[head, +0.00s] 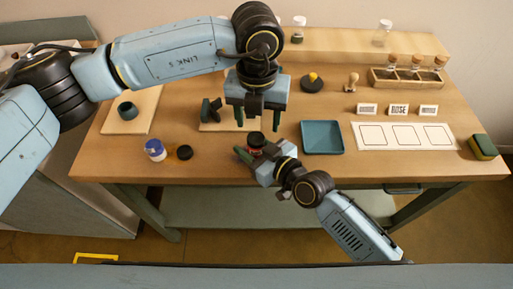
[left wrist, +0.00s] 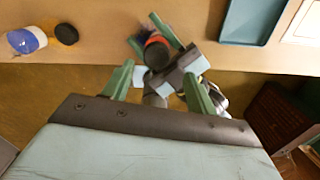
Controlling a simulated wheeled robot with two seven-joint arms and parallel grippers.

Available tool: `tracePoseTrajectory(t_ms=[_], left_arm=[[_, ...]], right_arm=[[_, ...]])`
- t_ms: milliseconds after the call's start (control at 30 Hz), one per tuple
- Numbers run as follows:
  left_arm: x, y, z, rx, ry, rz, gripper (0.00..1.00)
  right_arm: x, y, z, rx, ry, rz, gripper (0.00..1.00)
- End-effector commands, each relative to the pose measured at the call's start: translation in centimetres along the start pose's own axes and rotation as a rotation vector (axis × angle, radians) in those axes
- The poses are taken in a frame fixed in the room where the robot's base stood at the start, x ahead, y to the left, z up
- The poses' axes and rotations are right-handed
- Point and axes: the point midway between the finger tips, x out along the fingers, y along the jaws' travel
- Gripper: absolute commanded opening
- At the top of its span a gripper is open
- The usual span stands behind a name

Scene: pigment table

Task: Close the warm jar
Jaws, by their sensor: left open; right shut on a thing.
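The warm jar (head: 255,150) shows as a bit of red between the fingers of my right gripper (head: 252,155), which is shut on it near the table's front edge. A dark round lid (head: 256,138) is at the jar's top; it also shows in the left wrist view (left wrist: 157,54) with a red-orange rim beside it. I cannot tell whether the lid is fully seated. My left gripper (head: 256,122) is open and empty, pointing down above and behind the jar. Its green fingers (left wrist: 158,80) are apart and do not touch the lid.
A blue-and-white jar (head: 155,150) and a black lid (head: 184,152) lie to the left. A teal tray (head: 322,137) is to the right, beside a white card (head: 403,136) with squares. A rack of small jars (head: 407,78) and a sponge (head: 482,147) are farther right.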

Motion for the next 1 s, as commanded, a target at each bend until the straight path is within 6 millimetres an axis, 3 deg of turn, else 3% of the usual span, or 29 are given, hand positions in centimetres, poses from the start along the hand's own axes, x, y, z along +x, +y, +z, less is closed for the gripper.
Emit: tracePoseTrajectory(t_ms=[267,700,1000], left_arm=[[0.1,0.3,0.0,-0.041,0.003,0.007,0.54],[-2.8,0.3,0.0,-0.515,0.002,0.01,0.54],[-3.1,0.3,-0.1,-0.569,0.002,0.011,0.54]], right_arm=[[-0.1,0.2,0.3,-0.001,-0.006,0.003,0.0],[-0.1,0.3,0.1,-0.003,-0.001,0.005,0.0],[-0.1,0.3,-0.1,-0.003,0.002,0.005,0.0]])
